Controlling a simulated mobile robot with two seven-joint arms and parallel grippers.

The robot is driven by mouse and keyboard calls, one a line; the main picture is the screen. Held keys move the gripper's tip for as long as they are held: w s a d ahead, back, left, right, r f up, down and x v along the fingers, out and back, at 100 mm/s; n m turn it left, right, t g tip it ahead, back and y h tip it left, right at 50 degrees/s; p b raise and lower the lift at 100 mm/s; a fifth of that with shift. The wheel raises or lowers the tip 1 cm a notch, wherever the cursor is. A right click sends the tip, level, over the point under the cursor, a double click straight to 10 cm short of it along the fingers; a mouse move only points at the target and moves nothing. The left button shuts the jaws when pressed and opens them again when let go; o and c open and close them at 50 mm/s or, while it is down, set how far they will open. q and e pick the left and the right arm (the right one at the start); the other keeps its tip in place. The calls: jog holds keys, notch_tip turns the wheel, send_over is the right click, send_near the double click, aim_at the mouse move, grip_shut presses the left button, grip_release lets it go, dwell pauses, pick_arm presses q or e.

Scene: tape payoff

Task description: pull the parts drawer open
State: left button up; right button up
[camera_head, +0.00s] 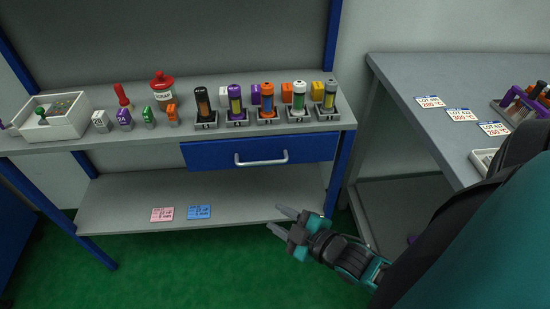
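The parts drawer (215,156) is a blue-fronted drawer under the right half of the grey workbench top. Its front looks flush under the bench edge, so it appears closed. A pale bar handle (261,159) is fixed across the middle of its front. My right gripper (281,223) is in front of the bench, below and slightly right of the handle, clear of it. Its two fingers are spread apart with nothing between them. My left gripper is not in view.
A lower shelf (120,200) holds a pink card (162,214) and a blue card (199,212). A second grey table (400,75) stands at right.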

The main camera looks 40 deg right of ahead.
jog(key=w+d+n+t+y+b, duration=0.3)
jog(key=d+n+t+b, duration=0.35)
jog(key=n, duration=0.65)
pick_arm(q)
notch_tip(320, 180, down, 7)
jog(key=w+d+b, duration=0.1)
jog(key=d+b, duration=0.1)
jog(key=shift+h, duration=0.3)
pick_arm(e)
jog(key=w+r+g, duration=0.1)
jog(key=w+g, duration=0.1)
jog(key=w, duration=0.9)
jog(key=shift+a+r, duration=0.3)
jog(key=shift+r, duration=0.1)
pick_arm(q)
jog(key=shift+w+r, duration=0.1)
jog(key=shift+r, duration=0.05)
pick_arm(e)
grip_shut()
